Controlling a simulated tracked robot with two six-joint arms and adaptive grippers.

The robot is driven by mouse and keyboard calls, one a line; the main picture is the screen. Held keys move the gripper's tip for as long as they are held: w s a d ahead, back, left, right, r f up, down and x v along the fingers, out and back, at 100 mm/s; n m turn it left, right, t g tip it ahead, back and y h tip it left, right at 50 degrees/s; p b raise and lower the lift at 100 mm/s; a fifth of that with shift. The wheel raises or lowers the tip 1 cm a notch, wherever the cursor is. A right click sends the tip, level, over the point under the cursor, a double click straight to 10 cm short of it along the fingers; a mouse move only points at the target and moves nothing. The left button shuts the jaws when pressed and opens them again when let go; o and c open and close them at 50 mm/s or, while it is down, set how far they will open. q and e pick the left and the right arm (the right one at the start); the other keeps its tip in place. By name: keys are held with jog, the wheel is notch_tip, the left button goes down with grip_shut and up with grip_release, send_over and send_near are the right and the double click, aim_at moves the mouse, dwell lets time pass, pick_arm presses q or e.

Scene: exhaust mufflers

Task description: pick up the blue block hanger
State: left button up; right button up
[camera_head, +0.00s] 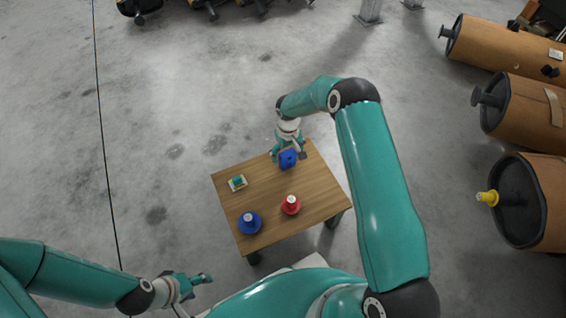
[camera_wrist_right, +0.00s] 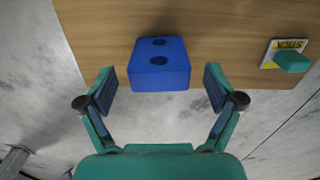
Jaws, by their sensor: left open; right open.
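The blue block hanger (camera_head: 287,159) is a small blue block with two dark round holes on its top, at the far edge of the wooden table. It also shows in the right wrist view (camera_wrist_right: 160,66). My right gripper (camera_head: 288,149) is open at that far edge; in the right wrist view its fingers (camera_wrist_right: 160,88) stand apart, one to each side of the block's near end, with gaps and no visible contact. My left gripper (camera_head: 197,279) is open and empty, off the table at the lower left.
The wooden table (camera_head: 265,182) also carries a blue round piece (camera_head: 249,223), a red round piece (camera_head: 290,205) and a green piece on a labelled pad (camera_head: 237,182). Brown mufflers (camera_head: 525,110) lie at the right. The floor left of the table is clear apart from a thin dark line.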

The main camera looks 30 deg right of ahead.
aim_at(287, 161)
notch_tip(287, 161, down, 6)
jog(key=shift+r+b, duration=0.15)
jog(key=shift+b, duration=1)
jog(key=shift+w+r, duration=0.1)
jog(key=c, duration=0.9)
